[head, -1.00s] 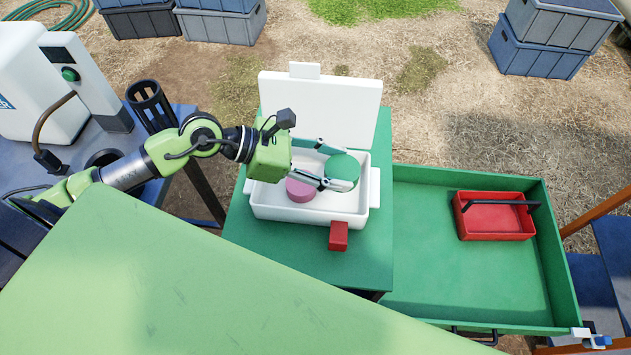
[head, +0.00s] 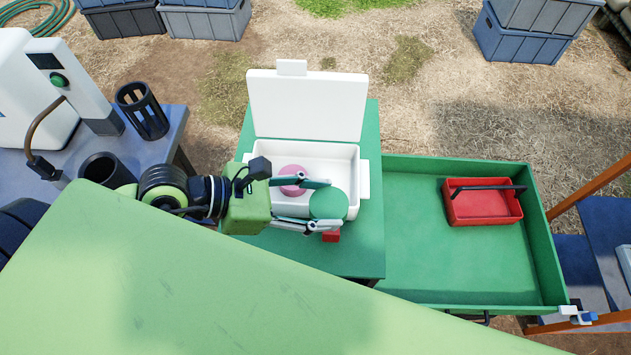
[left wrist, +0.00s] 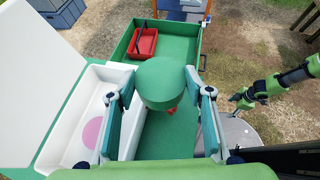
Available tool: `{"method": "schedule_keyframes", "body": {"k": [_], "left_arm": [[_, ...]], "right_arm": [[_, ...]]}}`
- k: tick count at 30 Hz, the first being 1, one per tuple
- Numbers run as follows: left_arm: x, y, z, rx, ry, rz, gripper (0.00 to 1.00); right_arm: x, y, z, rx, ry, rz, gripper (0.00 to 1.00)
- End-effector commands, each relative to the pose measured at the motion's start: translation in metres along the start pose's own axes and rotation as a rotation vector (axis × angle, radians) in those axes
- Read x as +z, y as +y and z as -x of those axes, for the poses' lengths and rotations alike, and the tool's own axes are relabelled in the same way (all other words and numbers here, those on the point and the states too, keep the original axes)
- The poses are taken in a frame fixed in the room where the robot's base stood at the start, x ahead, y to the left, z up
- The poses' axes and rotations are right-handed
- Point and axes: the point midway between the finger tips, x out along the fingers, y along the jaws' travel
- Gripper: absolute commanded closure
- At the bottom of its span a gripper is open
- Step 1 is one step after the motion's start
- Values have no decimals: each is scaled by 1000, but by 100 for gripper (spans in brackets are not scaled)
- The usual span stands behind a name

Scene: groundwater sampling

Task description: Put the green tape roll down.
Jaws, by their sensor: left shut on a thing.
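My left gripper (head: 333,205) is shut on the green tape roll (head: 328,203). In the head view the roll appears over the front right part of the open white case (head: 365,180). In the left wrist view the roll (left wrist: 165,83) sits between the two fingers, with the case (left wrist: 62,110) to its left; it looks raised, with nothing visible touching it from below. A pink roll (head: 291,174) lies inside the case, partly hidden by a finger. My right gripper (left wrist: 242,98) shows small at the right of the left wrist view; its jaws are unclear.
The case stands on a green table (head: 371,240), its lid (head: 307,105) open at the back. A red block (head: 331,237) is at the case's front, partly covered. A green tray (head: 410,270) to the right holds a red carrier (head: 482,206); its front left is bare.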

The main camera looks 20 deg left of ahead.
Motion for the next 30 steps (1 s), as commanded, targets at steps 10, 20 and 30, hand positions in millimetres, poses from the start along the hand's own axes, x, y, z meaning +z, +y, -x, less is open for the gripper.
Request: {"method": "schedule_keyframes", "body": {"k": [10,20,30], "left_arm": [[-16,72,-32,5,-2,1,74],[-55,110,-65,1,-1,2,74],[-80,119,-82,0,0,6,74]], "right_arm": [[2,-2,1,-2,-4,-1,35],[1,-2,-1,-2,-1,-1,35],[-1,-2,3,-2,1,-1,35]]}}
